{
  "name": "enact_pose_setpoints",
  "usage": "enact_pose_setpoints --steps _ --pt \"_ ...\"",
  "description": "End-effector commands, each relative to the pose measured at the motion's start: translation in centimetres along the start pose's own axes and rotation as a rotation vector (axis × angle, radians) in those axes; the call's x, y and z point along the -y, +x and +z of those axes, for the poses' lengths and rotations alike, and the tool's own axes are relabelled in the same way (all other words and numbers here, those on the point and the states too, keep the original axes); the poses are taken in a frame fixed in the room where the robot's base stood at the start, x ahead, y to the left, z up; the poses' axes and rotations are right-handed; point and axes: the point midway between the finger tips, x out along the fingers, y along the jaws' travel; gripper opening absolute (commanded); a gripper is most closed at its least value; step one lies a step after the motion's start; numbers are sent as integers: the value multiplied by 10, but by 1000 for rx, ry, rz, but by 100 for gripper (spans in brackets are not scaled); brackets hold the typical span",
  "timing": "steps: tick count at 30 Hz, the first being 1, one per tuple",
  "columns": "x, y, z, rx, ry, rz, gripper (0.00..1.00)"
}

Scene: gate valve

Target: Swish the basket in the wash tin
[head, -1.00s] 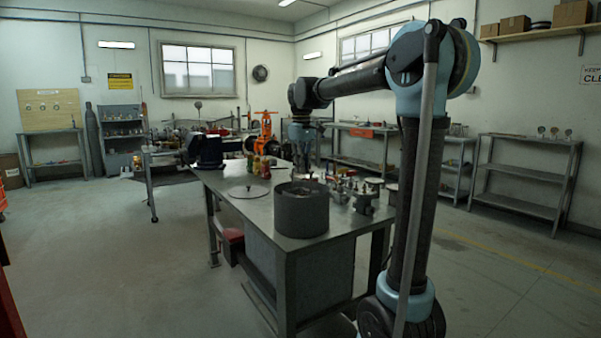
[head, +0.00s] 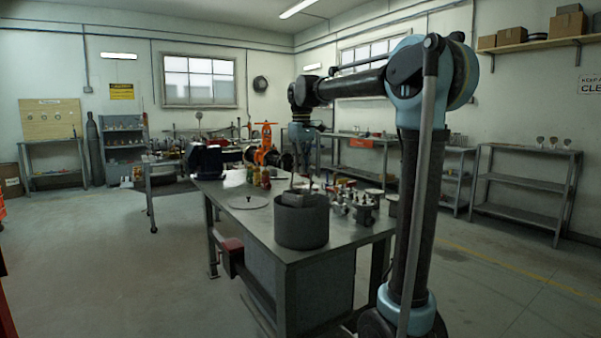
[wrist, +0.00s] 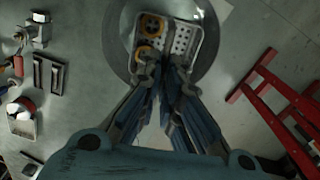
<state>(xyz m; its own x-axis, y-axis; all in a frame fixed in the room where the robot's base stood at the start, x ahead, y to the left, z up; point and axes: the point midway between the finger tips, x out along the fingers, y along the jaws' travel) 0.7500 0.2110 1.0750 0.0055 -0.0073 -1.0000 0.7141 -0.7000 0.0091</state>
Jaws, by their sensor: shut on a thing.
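The wash tin (head: 302,228) is a round, dark grey, open tin on the near end of the metal bench. The basket (head: 298,198) is a small grey metal tray standing partly above the tin's rim. In the wrist view the basket (wrist: 181,42) has a perforated floor, a divider and orange rings (wrist: 151,25) in its left part. The tin's rim (wrist: 113,45) circles behind it. My gripper (wrist: 163,66) is shut on the basket at its near side; the fingers hide the exact grip. How deep the basket sits is unclear.
A flat round lid (head: 248,202) lies on the bench left of the tin. Metal fittings (head: 362,205) crowd the bench to its right. Small bottles (head: 261,177) and an orange valve (head: 266,150) stand farther back. A red frame (wrist: 280,105) shows in the wrist view.

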Motion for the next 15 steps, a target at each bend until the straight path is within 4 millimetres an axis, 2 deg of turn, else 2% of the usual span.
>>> enact_pose_setpoints --steps 15 --pt "0 -21 0 0 0 0 0"
